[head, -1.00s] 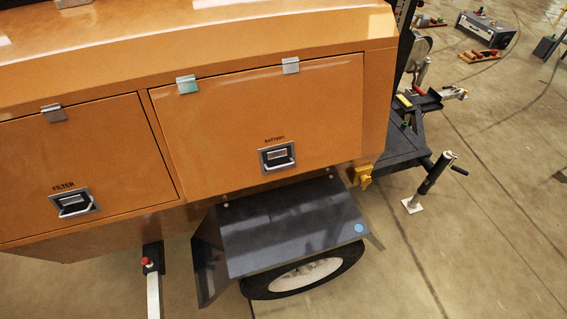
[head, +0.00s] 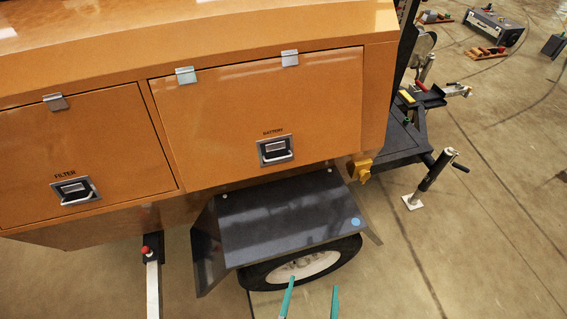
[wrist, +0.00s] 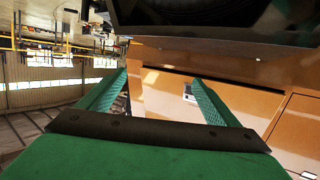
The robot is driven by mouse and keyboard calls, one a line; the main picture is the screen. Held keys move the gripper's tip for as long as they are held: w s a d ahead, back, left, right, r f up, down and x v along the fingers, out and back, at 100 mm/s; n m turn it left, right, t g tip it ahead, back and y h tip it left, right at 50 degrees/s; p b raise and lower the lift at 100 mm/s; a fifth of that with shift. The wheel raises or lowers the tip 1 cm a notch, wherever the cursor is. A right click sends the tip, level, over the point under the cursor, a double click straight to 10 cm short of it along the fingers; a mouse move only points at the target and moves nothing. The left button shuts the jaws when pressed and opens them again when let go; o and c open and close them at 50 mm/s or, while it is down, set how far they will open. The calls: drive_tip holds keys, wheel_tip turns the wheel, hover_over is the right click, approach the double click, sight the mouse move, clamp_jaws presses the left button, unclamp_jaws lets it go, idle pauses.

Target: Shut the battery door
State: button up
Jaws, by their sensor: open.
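The battery door (head: 225,120) is the wide orange panel on the side of the light tower, labelled BATTERY. It looks flush or nearly flush with the body; I cannot tell whether a small gap is there. Its latch (head: 275,150), a grey recessed handle, sits low on the door. Two metal clips show along its top edge. My gripper (head: 311,298) is open and empty at the bottom of the head view, in front of the wheel and below the door. In the wrist view its green fingers (wrist: 160,80) stand apart, with orange panels and a small latch beyond.
The filter door (head: 90,135) is left of the battery door. A dark fender (head: 285,215) juts out below the battery door, over the wheel (head: 305,268). A jack stand (head: 432,180) stands at right, and a red-topped leg (head: 151,275) at lower left. Floor at lower right is clear.

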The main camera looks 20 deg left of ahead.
drive_tip(key=w+a+r+n+y, duration=0.2)
drive_tip(key=w+a, duration=0.4)
drive_tip(key=w, duration=0.5)
drive_tip(key=w+a+r+n+y, duration=0.2)
drive_tip(key=w+a, duration=0.5)
drive_tip(key=w, duration=0.4)
drive_tip(key=w+a+r+n+y, duration=0.2)
drive_tip(key=w+a+r+y, duration=0.2)
drive_tip(key=w, duration=0.7)
drive_tip(key=shift+a+r+y, duration=0.35)
drive_tip(key=shift+a+y, duration=0.15)
drive_tip(key=shift+a, duration=0.65)
